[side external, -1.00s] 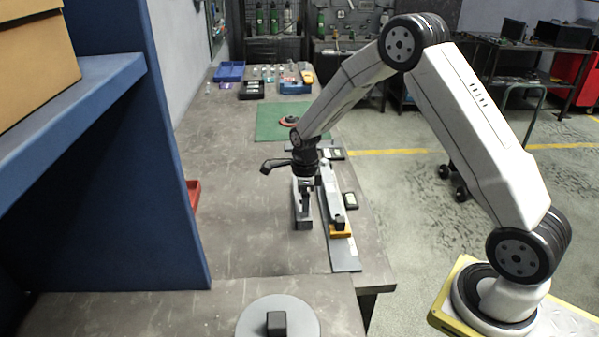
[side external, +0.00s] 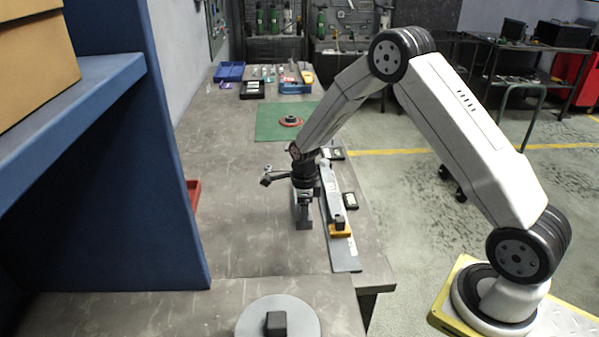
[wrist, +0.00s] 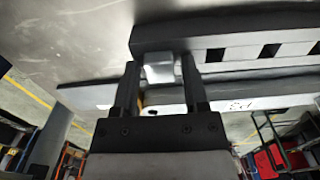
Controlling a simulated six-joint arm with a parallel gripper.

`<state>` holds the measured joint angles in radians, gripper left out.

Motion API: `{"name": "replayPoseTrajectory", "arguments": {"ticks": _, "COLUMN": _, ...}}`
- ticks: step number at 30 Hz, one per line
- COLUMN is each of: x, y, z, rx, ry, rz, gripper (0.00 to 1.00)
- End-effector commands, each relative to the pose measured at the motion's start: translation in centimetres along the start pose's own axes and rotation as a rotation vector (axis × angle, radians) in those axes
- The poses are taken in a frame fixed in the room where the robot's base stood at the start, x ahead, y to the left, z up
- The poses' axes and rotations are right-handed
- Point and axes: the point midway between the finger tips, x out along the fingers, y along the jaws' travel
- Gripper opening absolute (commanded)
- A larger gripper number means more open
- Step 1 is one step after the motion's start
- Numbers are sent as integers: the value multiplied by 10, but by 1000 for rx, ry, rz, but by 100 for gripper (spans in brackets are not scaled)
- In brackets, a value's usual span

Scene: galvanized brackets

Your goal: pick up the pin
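A grey metal bracket (side external: 304,222) stands on the bench below my wrist; in the wrist view a long dark slotted bracket part (wrist: 235,38) crosses the top. A small pale grey block-like piece, perhaps the pin (wrist: 160,69), shows between my fingertips beside this part. My gripper (wrist: 161,64) points down at the bracket, its two dark fingers apart on either side of the pale piece. Narrow gaps seem to show between piece and fingers. In the side view my gripper (side external: 304,196) is at the bracket, and the pin cannot be made out there.
A long grey rail with a yellow-orange block (side external: 340,230) lies just right of the bracket. A green mat (side external: 270,122) lies behind. The bench left of the bracket is clear.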

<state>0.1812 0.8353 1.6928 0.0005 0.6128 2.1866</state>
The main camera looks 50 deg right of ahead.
Motion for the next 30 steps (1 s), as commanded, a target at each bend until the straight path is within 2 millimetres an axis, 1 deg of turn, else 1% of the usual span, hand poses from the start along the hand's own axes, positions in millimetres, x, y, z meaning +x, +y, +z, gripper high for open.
{"name": "replayPoseTrajectory", "arguments": {"ticks": 1, "x": 0, "y": 0, "z": 0, "rx": 0, "ry": 0, "rz": 0, "gripper": 38}}
{"name": "replayPoseTrajectory", "arguments": {"ticks": 2, "x": 0, "y": 0, "z": 0, "rx": 0, "ry": 0, "rz": 0, "gripper": 29}}
{"name": "replayPoseTrajectory", "arguments": {"ticks": 3, "x": 0, "y": 0, "z": 0, "rx": 0, "ry": 0, "rz": 0, "gripper": 16}}
{"name": "replayPoseTrajectory", "arguments": {"ticks": 4, "x": 0, "y": 0, "z": 0, "rx": 0, "ry": 0, "rz": 0, "gripper": 6}}
{"name": "replayPoseTrajectory", "arguments": {"ticks": 5, "x": 0, "y": 0, "z": 0, "rx": 0, "ry": 0, "rz": 0, "gripper": 0}}
{"name": "replayPoseTrajectory", "arguments": {"ticks": 15, "x": -1, "y": 0, "z": 0, "rx": 0, "ry": 0, "rz": -1, "gripper": 0}}
{"name": "replayPoseTrajectory", "arguments": {"ticks": 20, "x": -5, "y": 0, "z": 0, "rx": 0, "ry": -1, "rz": -2, "gripper": 0}}
{"name": "replayPoseTrajectory", "arguments": {"ticks": 23, "x": -11, "y": -1, "z": 0, "rx": 0, "ry": -1, "rz": -2, "gripper": 0}}
{"name": "replayPoseTrajectory", "arguments": {"ticks": 29, "x": -33, "y": 0, "z": 0, "rx": 0, "ry": -2, "rz": -3, "gripper": 0}}
{"name": "replayPoseTrajectory", "arguments": {"ticks": 30, "x": -36, "y": 3, "z": -2, "rx": 0, "ry": 0, "rz": 0, "gripper": 0}}
